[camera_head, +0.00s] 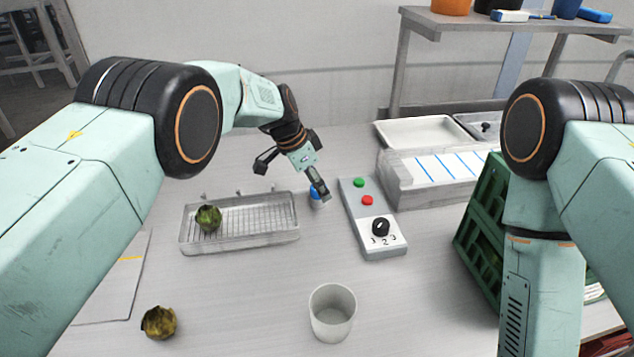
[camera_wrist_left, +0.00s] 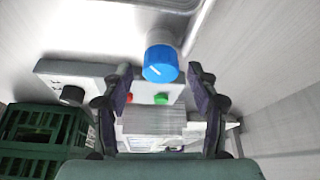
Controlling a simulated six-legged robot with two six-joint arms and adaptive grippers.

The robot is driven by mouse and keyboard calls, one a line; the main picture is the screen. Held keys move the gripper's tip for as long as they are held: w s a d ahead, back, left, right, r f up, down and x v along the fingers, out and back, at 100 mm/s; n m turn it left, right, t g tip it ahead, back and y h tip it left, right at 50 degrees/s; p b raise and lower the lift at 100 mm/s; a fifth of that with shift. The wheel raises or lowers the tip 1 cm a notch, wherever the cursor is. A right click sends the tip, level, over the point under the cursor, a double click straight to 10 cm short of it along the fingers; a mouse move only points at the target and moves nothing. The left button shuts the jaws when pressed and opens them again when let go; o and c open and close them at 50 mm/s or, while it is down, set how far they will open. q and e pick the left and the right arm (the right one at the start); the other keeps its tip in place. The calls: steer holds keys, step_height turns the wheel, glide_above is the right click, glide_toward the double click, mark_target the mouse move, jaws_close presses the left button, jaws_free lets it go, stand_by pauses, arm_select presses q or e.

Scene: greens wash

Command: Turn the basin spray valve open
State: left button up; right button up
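The blue knob (camera_head: 314,192), which looks like the basin spray valve, stands just right of a shallow basin (camera_head: 290,236) with a wire rack. My left gripper (camera_head: 318,183) is over the knob and partly hides it. In the left wrist view the blue knob (camera_wrist_left: 160,63) has a white pointer line and sits on a pale round base. There the left gripper's fingers (camera_wrist_left: 158,88) are spread apart, with the knob in line with the gap between them. No finger visibly touches it. My right arm shows at the right, but its gripper is out of view.
A control box (camera_head: 378,248) with green and red buttons and a black dial stands right of the knob. A green crate (camera_head: 478,245), a clear bin (camera_head: 400,190) and a white cup (camera_head: 332,312) are nearby. Wilted greens (camera_head: 208,218) lie in the basin; another clump (camera_head: 158,323) lies on the table.

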arm_select(q)
steer(key=shift+a, duration=0.15)
steer(key=c, duration=1.2)
steer(key=shift+o, duration=0.2)
steer(key=shift+r+n, duration=0.1)
steer(key=shift+n, duration=0.2)
steer(key=shift+n+t+p, duration=0.3)
steer(key=shift+n+p, duration=0.2)
steer(key=shift+p, duration=0.1)
steer(key=shift+s+n+t+y+p, duration=0.1)
steer(key=shift+n+t+y+p, duration=0.3)
steer(key=shift+n, duration=0.7)
steer(key=shift+d+n, duration=0.2)
steer(key=shift+n, duration=0.8)
steer(key=shift+n+t+y, duration=0.4)
steer(key=shift+n, duration=0.4)
